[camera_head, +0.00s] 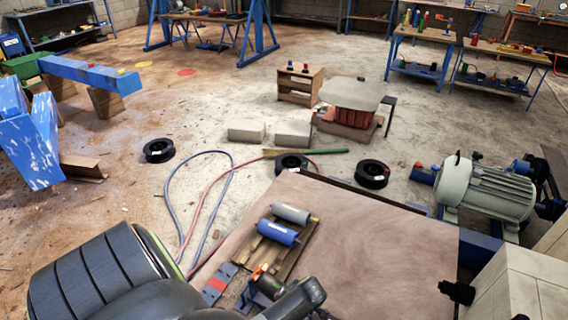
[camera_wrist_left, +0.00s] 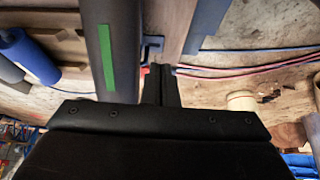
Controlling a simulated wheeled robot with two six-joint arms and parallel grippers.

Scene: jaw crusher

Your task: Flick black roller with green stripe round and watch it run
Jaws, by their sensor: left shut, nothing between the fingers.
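The black roller with a green stripe (camera_wrist_left: 106,55) shows in the left wrist view as a dark cylinder running up from the gripper's palm edge, left of the fingers. Its green stripe faces the camera. My left gripper (camera_wrist_left: 161,72) is shut and empty, its fingertips together just right of the roller, beside a dark blue bracket. I cannot tell whether they touch the roller. In the head view, my dark arm fills the lower left and hides much of the area around the roller. My right gripper is in neither view.
A blue roller (camera_head: 278,232) and a grey roller (camera_head: 290,213) lie on a wooden pallet on the brown sheet (camera_head: 385,235). An electric motor (camera_head: 487,190) stands right. Hoses (camera_head: 185,205) loop left of the sheet. Black spools (camera_head: 371,173) lie beyond it.

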